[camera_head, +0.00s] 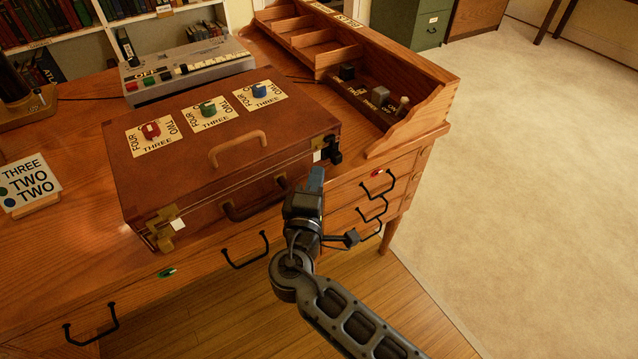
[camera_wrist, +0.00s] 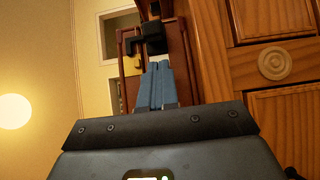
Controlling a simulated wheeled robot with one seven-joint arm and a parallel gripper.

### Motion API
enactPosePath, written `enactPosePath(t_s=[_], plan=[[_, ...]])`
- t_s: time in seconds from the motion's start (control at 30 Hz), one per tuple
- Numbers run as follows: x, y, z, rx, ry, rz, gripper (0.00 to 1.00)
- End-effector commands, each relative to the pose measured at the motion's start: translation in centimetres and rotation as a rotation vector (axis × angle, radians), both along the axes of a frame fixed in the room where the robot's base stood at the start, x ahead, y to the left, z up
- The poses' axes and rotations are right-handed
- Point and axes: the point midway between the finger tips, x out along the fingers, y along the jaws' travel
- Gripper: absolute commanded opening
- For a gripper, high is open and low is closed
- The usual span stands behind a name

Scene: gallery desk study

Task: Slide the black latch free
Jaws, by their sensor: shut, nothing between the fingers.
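The black latch (camera_head: 334,151) is at the right front corner of the brown case (camera_head: 190,175) on the desk. My gripper (camera_head: 315,178) is in front of the case, just below and to the left of the black latch in the head view. Its blue fingers are shut together with nothing between them. In the wrist view the closed fingertips (camera_wrist: 163,65) point toward a black piece (camera_wrist: 153,38), which looks like the black latch. I cannot tell whether they touch it. A brass latch (camera_head: 160,228) with a white tag is at the case's left front corner.
Three dials, red (camera_head: 151,130), green (camera_head: 207,109) and blue (camera_head: 259,90), sit on the case lid. A sign (camera_head: 30,185) stands at left. A grey device (camera_head: 187,67) is behind the case. Drawers with black handles (camera_head: 246,251) line the desk front. Open floor lies at right.

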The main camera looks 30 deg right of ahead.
Motion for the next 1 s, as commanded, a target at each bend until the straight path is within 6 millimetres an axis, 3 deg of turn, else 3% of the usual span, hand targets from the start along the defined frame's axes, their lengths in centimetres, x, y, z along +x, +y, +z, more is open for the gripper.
enactPosePath(t_s=[0.07,0.6,1.0], plan=[[0.2,0.2,-0.2,-0.001,0.0,0.0,0.0],[-6.1,5.8,-0.1,-0.001,0.001,0.003,0.0],[-7.2,6.8,0.0,-0.001,0.001,0.0,0.0]])
